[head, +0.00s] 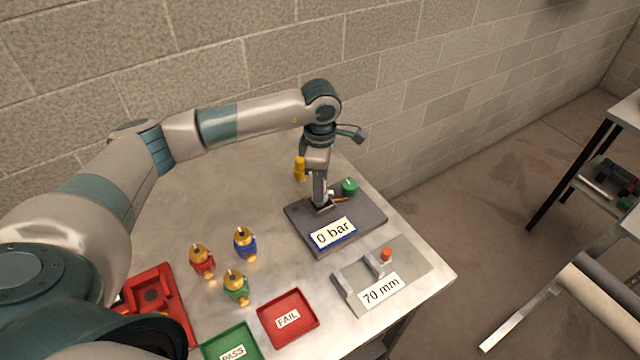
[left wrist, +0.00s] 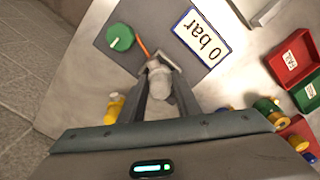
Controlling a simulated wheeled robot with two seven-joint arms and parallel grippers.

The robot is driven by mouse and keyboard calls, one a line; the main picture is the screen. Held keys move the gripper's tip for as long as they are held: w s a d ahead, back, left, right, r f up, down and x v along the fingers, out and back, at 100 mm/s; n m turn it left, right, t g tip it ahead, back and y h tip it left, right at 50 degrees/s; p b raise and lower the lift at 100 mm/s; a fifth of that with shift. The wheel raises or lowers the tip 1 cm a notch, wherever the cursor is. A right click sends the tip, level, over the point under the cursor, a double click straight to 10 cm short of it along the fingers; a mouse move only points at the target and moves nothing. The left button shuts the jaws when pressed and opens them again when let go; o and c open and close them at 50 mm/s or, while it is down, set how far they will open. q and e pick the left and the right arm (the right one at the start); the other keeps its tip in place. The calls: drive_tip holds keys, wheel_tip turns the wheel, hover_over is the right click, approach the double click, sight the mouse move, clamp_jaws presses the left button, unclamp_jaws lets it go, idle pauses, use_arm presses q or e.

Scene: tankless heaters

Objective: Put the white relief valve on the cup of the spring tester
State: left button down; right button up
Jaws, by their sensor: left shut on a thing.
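My left gripper (head: 322,206) points down over the dark grey plate (head: 369,222) of the device with the "0 bar" sign (head: 333,233). In the left wrist view my left gripper (left wrist: 160,88) is shut on a whitish part, the white relief valve (left wrist: 158,76), held between its fingers. The valve is close to the plate, beside an orange pointer (left wrist: 142,46) and a green knob (head: 349,187). The fingers hide what lies under the valve, so I cannot tell whether it touches a cup. My right gripper is not in view.
A yellow valve (head: 300,168) stands behind the plate. Red (head: 202,262), blue (head: 245,244) and green (head: 237,288) valves stand front left. A red FAIL tray (head: 288,317), a green PASS tray (head: 233,344) and a "70 mm" gauge (head: 345,283) lie along the front.

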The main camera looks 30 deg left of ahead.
use_arm(q)
drive_tip(key=shift+f, duration=0.55)
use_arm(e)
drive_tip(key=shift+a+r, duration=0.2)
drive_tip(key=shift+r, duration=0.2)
use_arm(q)
drive_tip(key=shift+f, duration=0.2)
drive_tip(key=c, duration=1.3)
unclamp_jaws()
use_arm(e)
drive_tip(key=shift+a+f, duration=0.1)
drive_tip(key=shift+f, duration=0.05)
use_arm(q)
drive_tip(key=shift+r, duration=0.1)
